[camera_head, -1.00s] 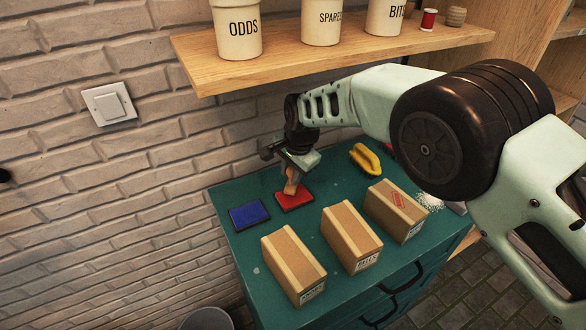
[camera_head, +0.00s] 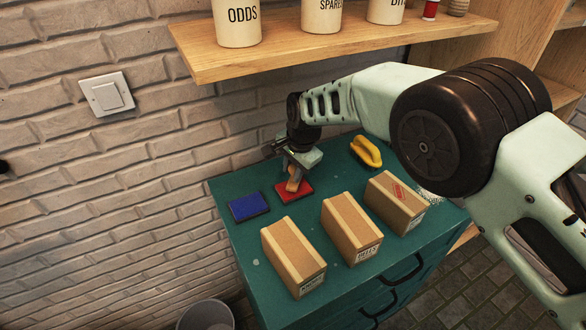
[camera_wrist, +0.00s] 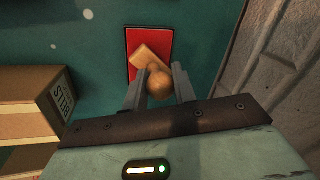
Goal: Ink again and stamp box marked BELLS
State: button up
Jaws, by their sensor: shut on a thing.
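My gripper (camera_head: 292,172) is shut on a wooden stamp (camera_head: 294,183) over the red ink pad (camera_head: 306,186). In the wrist view the stamp's round knob (camera_wrist: 159,86) is between the fingers, and its block is over the red pad (camera_wrist: 150,40), turned at an angle to it. The block appears to touch the pad; its underside is hidden. A cardboard box with a label reading BELLS (camera_wrist: 61,92) shows at the left of the wrist view. In the head view the middle box (camera_head: 351,228) has a label too small to read surely.
A blue ink pad (camera_head: 248,206) lies left of the red one. The left box (camera_head: 292,256) has a plain top; the right box (camera_head: 395,202) bears a red mark. A yellow-handled object (camera_head: 366,152) lies behind. A shelf (camera_head: 330,46) with labelled pots hangs above.

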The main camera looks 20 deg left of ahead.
jog(key=shift+d+f+b, duration=0.1)
jog(key=shift+f+b, duration=0.45)
jog(key=shift+f, duration=0.15)
dwell(1.6)
